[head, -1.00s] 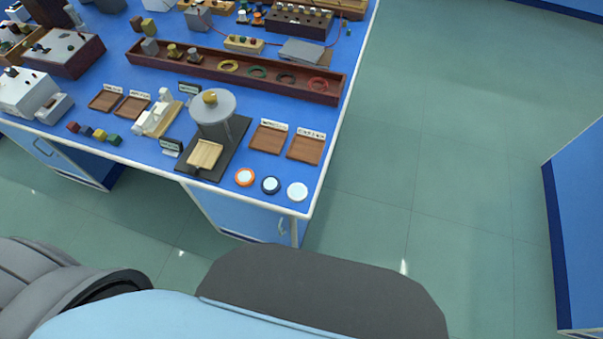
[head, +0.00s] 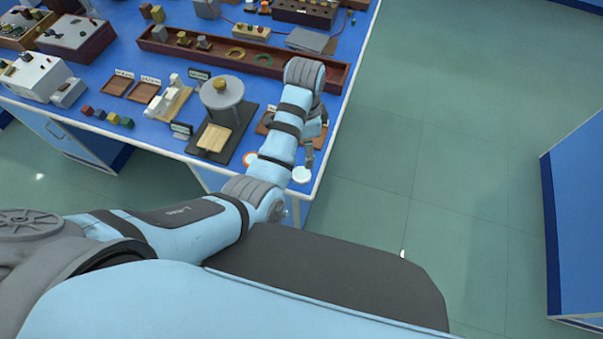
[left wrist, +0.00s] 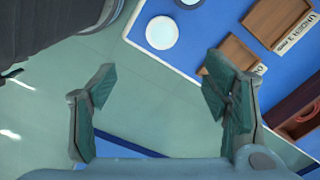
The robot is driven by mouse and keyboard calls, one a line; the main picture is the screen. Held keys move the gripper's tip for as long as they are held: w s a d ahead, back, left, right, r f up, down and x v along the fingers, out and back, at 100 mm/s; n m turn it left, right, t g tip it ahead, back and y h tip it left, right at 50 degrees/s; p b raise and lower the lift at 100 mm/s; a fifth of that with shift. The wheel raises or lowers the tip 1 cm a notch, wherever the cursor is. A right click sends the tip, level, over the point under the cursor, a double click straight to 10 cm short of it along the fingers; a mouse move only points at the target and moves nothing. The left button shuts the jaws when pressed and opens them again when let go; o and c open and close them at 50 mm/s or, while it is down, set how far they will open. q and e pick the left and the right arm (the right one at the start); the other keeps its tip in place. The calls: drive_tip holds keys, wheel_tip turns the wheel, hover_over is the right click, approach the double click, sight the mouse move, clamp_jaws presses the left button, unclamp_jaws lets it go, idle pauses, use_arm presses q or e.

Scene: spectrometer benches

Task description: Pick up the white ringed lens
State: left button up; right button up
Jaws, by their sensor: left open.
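The white ringed lens (head: 301,175) lies flat near the front right corner of the blue bench. It also shows in the left wrist view (left wrist: 162,33), pale inside a white ring, near the top. My left gripper (left wrist: 160,85) is open and empty, with its two dark green fingers wide apart. In the wrist view the lens sits above the gap between the fingertips, clear of both. In the head view the gripper (head: 309,156) is close by the lens, and its fingers are small there. My right gripper is not in view.
A round-topped stand (head: 221,95) is left of my arm. Open floor lies right.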

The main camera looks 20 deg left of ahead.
sight(300, 174)
use_arm(q)
drive_tip(key=f+b, duration=0.1)
drive_tip(key=f, duration=0.3)
drive_tip(key=f+b, duration=0.1)
drive_tip(key=f, duration=0.4)
drive_tip(key=a+f+b, duration=0.1)
drive_tip(key=f, duration=0.3)
drive_tip(key=shift+s+f, duration=0.1)
drive_tip(key=shift+f, duration=0.25)
drive_tip(key=shift+r, duration=0.15)
drive_tip(key=c, duration=1.3)
